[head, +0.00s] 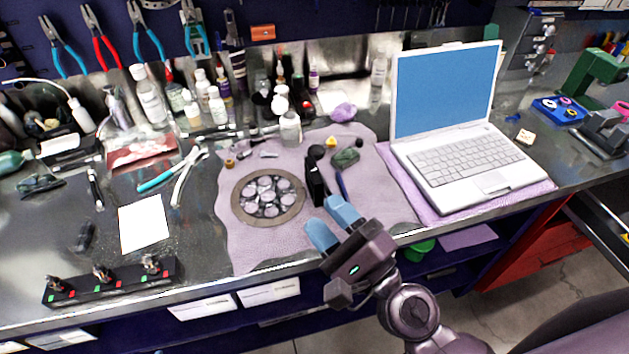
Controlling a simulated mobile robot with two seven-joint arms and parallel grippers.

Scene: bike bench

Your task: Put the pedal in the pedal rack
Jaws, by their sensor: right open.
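A black upright piece (316,182), which looks like the pedal, stands on the mauve mat, just beyond my right gripper's fingertips. Its exact shape is hard to make out. My right gripper (333,226) has blue fingertips. It is open and empty at the front edge of the mat, with a gap between its fingers. A long black bar with red and green marks and three metal-topped posts (110,283), which looks like the pedal rack, lies at the bench's front left. My left gripper is not in view.
A round tray of pale discs (268,222) lies on the mat (250,258). An open laptop (460,150) stands to the right. Pliers (187,175), white paper (143,222) and a small dark object (85,237) lie left. Bottles (150,98) line the back.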

